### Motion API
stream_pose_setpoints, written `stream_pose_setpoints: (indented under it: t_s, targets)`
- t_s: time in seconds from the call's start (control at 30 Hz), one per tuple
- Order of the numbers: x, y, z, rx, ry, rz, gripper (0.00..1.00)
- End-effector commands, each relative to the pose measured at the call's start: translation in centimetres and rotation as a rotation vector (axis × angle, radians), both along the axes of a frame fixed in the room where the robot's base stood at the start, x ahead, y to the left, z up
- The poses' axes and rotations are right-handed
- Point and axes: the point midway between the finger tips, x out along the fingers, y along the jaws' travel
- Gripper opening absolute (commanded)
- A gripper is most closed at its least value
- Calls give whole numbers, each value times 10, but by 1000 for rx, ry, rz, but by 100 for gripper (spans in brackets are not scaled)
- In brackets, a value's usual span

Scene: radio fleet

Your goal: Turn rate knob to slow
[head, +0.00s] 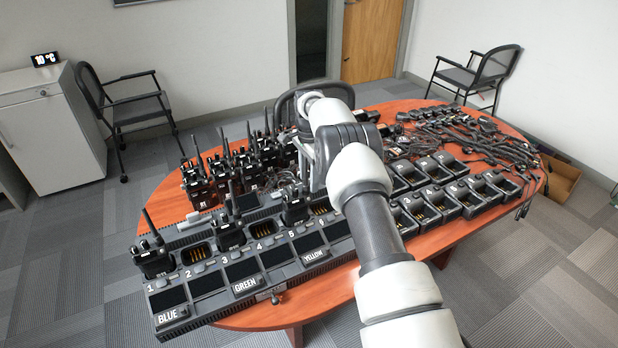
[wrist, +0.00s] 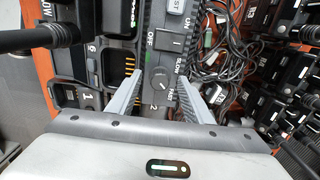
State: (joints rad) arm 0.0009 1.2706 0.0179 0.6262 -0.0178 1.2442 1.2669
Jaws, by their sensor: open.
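The rate knob (wrist: 160,79) is a small dark round knob on a grey panel (wrist: 152,48) in the wrist view. SLOW and FAST are printed along its right side; I cannot tell surely where its pointer stands. My gripper (wrist: 161,76) is open, with one grey finger on each side of the knob. The fingers look apart from it; their height above the panel is unclear. In the head view the knob and fingertips are hidden behind my arm.
An ON/OFF switch (wrist: 171,40) sits just above the knob. The multi-bay charger (head: 235,272) holds several radios with upright antennas. More radios (head: 225,165) and tangled cables stand close behind. Single chargers (head: 440,200) fill the table's right part.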

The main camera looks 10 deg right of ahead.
Motion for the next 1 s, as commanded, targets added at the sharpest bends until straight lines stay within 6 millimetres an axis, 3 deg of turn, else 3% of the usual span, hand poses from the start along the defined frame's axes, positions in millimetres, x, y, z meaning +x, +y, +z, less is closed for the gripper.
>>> stream_pose_setpoints:
  t_s: [0.13, 0.3, 0.4, 0.73, 1.0]
  targets:
    - [0, 0, 0, 0, 0, 0, 46]
    - [0, 0, 0, 0, 0, 0, 18]
    - [0, 0, 0, 0, 0, 0, 5]
    - [0, 0, 0, 0, 0, 55, 5]
    - [0, 0, -1, 0, 0, 234, 5]
